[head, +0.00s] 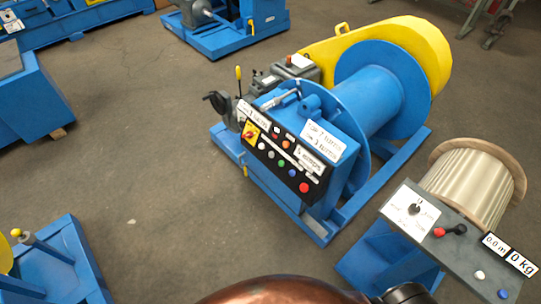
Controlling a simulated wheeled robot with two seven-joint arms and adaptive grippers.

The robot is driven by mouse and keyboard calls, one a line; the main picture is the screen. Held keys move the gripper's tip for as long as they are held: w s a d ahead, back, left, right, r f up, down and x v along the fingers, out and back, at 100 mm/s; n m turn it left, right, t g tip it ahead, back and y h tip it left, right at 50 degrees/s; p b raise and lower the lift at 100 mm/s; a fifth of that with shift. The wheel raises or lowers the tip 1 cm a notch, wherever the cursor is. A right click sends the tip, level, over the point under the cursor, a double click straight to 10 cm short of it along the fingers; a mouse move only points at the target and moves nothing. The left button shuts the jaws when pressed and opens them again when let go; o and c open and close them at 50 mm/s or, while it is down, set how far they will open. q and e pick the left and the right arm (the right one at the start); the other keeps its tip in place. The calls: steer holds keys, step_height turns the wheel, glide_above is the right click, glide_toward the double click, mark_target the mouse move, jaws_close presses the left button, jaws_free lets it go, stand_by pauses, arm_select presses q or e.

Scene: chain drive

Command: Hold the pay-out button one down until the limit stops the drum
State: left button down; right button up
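The blue winch's black control panel (283,160) faces me near the middle of the head view. It carries a red and yellow rotary switch (250,133), a green button (281,163), a blue button (292,172), a larger red button (304,187) and several small white and orange ones. The lettering is too small to show which is the pay-out button. The drum (372,95) is blue, with wide flanges, and looks bare on its visible side. White labels (322,141) with turn counts sit above the panel. Neither gripper's fingers show.
A wooden-flanged reel (468,185) stands at right behind a grey console (455,240) with a red-handled lever and readouts of 0.0 m and 0 kg. A yellow guard (395,38) covers the winch's far side. Blue machines (35,95) stand at left. The floor (150,170) between is clear.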

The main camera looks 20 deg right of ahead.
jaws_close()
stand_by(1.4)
